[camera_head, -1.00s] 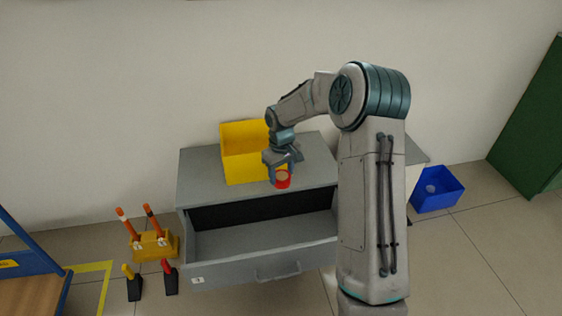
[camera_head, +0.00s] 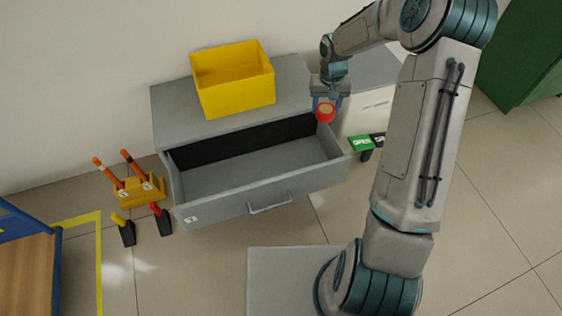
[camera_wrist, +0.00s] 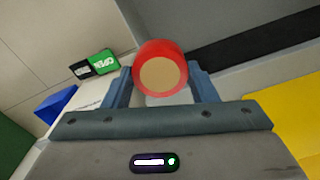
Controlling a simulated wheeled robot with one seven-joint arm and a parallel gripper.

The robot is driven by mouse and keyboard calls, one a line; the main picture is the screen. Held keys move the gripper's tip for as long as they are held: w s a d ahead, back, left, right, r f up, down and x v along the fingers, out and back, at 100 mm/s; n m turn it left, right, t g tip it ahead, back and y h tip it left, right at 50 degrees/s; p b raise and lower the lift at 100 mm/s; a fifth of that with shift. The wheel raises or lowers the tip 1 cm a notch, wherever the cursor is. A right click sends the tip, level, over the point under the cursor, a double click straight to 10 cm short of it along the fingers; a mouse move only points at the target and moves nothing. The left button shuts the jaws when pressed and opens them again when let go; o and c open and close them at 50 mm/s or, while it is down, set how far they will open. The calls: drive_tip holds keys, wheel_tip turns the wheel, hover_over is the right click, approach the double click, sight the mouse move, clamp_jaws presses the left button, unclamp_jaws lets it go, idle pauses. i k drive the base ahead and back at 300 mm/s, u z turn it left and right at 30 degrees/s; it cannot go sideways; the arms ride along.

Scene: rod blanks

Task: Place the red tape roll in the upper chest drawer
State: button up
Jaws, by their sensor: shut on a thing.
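The red tape roll (camera_head: 325,111) has a tan centre. My gripper (camera_head: 323,103) is shut on it and holds it in the air near the right end of the open drawer. In the wrist view the roll (camera_wrist: 161,70) sits between the two blue fingers of my gripper (camera_wrist: 158,88). The upper chest drawer (camera_head: 240,170) is pulled out, and its visible inside is empty. The grey chest (camera_head: 180,112) stands against the wall. Whether the roll is directly over the drawer, I cannot tell.
A yellow bin (camera_head: 238,97) stands on the chest top. A white box (camera_head: 365,115) and a green sign (camera_head: 361,144) are right of the drawer. A yellow holder with orange-handled tools (camera_head: 140,191) is at left. A green cabinet (camera_head: 522,60) stands at far right.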

sight(255, 170)
drive_tip(key=z, duration=1)
drive_tip(key=k, duration=1)
drive_tip(key=u, duration=1.5)
drive_tip(key=i, duration=1)
drive_tip(key=u, duration=0.05)
